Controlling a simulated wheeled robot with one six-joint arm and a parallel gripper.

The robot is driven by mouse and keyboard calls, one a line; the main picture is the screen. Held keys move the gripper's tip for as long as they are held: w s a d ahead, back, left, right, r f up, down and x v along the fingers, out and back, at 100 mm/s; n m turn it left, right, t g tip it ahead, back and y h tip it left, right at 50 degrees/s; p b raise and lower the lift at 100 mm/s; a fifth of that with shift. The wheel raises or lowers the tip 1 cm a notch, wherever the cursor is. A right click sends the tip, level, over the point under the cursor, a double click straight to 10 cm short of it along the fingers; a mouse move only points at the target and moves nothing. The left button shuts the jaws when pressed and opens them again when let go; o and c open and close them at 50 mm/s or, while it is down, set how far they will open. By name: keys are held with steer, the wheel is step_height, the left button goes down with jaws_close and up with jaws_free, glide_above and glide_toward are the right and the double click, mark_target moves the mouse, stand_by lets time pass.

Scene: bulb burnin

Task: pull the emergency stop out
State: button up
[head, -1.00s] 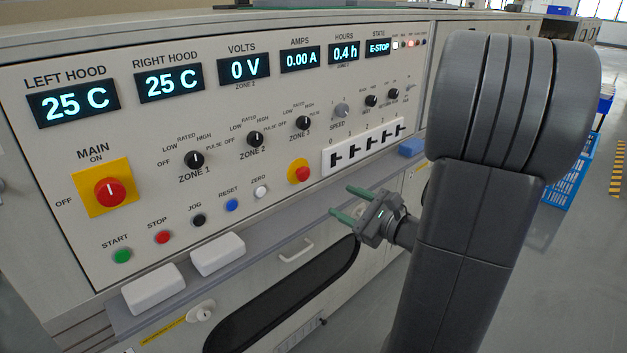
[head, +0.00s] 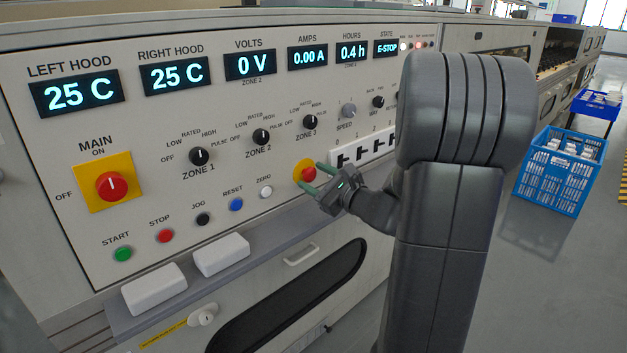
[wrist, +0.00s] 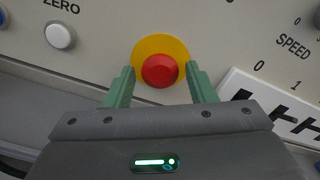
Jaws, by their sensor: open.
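The emergency stop is a red mushroom button (head: 308,174) on a yellow round base, on the sloped front panel right of the white ZERO button. In the wrist view the red button (wrist: 160,71) sits between and just beyond my two green fingertips, on its yellow ring (wrist: 160,47). My gripper (head: 315,180) is open, with its fingers pointing at the panel on either side of the button. I cannot tell whether the fingertips touch the yellow base. The STATE display (head: 385,48) reads E-STOP.
A red MAIN switch (head: 112,186) on a yellow plate is at the left. The white ZERO button (head: 265,192) and white slotted strip (head: 362,151) flank the stop. A ledge with two white blocks (head: 221,255) runs below. A blue crate (head: 553,172) stands on the floor at right.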

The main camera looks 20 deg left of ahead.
steer(key=shift+w+a, duration=0.2)
steer(key=shift+a, duration=0.3)
jaws_close()
steer(key=shift+s+d, duration=0.2)
steer(key=shift+d, duration=0.4)
jaws_free()
steer(key=p+v, duration=0.2)
steer(key=v, duration=1.2)
steer(key=shift+a, duration=0.15)
